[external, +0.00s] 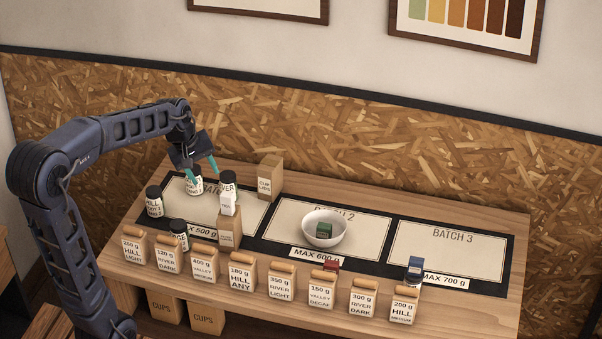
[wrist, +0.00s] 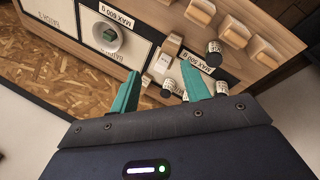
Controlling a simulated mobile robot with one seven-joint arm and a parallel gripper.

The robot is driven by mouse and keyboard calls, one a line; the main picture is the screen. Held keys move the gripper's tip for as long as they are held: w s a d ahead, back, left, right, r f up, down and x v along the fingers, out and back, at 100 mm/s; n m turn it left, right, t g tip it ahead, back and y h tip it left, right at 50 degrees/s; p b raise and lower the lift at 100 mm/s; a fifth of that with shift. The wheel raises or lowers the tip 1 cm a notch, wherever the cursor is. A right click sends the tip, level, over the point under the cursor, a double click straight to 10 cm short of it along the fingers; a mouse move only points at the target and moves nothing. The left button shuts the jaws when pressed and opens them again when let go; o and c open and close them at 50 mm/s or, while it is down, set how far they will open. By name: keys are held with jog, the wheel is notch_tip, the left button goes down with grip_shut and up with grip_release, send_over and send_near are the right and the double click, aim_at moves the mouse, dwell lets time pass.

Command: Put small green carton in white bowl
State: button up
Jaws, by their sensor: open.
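The small green carton (external: 323,230) sits inside the white bowl (external: 310,236), which stands on the middle "Batch 2" panel. The carton also shows in the bowl's centre in the wrist view (wrist: 108,36), with the bowl's pale rim (wrist: 94,31) around it. My gripper (external: 204,177) is at the left end of the table, above the "Batch 1" side and near the jars, well apart from the bowl. Its teal fingers are spread in the wrist view (wrist: 160,80), with nothing held between them.
Several black-lidded jars (external: 154,203) stand on the left panel, close below my gripper. A tall cardboard box (external: 270,176) stands behind. Several labelled bags (external: 282,282) line the front edge. The "Batch 3" panel (external: 455,246) is mostly clear.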

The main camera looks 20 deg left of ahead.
jog(key=s+a+m+y, duration=0.1)
jog(key=s+a+m, duration=0.1)
jog(key=s, duration=0.5)
jog(key=s+a+m+t, duration=0.1)
jog(key=s+a+m, duration=0.2)
jog(key=s+a, duration=0.2)
jog(key=s+a+f+m+t+y, duration=0.1)
jog(key=s+a+m, duration=0.1)
jog(key=s, duration=0.7)
jog(key=shift+s+a+m+y, duration=0.3)
jog(key=shift+s+a, duration=0.05)
jog(key=shift+a, duration=0.35)
